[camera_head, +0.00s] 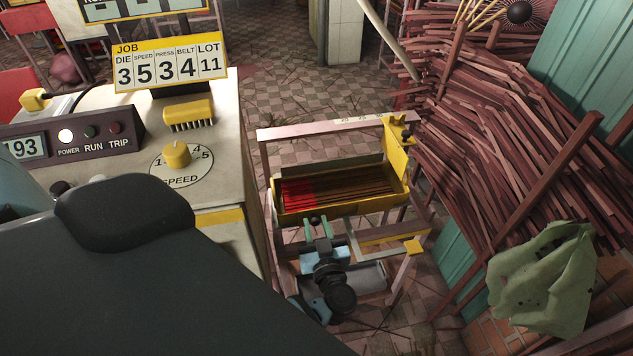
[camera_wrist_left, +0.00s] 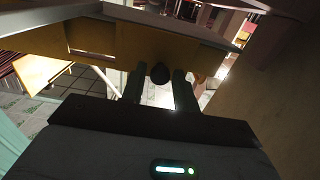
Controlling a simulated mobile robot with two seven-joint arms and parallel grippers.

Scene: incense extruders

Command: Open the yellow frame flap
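The yellow frame flap (camera_head: 368,204) is the front panel of a yellow tray on a pink metal frame; it looks upright and closed. In the left wrist view the yellow panel (camera_wrist_left: 100,44) spans the top, with a round black knob (camera_wrist_left: 160,72) at its lower edge. My left gripper (camera_head: 329,226) is just in front of the flap, below the tray's front edge. In the left wrist view its two fingers (camera_wrist_left: 159,88) are apart, one on each side of the knob, with small gaps showing. My right gripper is not in view.
Red and brown incense sticks (camera_head: 340,188) lie in the tray. A control bench with a yellow speed knob (camera_head: 176,155) stands left. Piled brown sticks (camera_head: 500,130) and a green cloth (camera_head: 545,280) crowd the right. Tiled floor (camera_head: 310,95) is open behind the frame.

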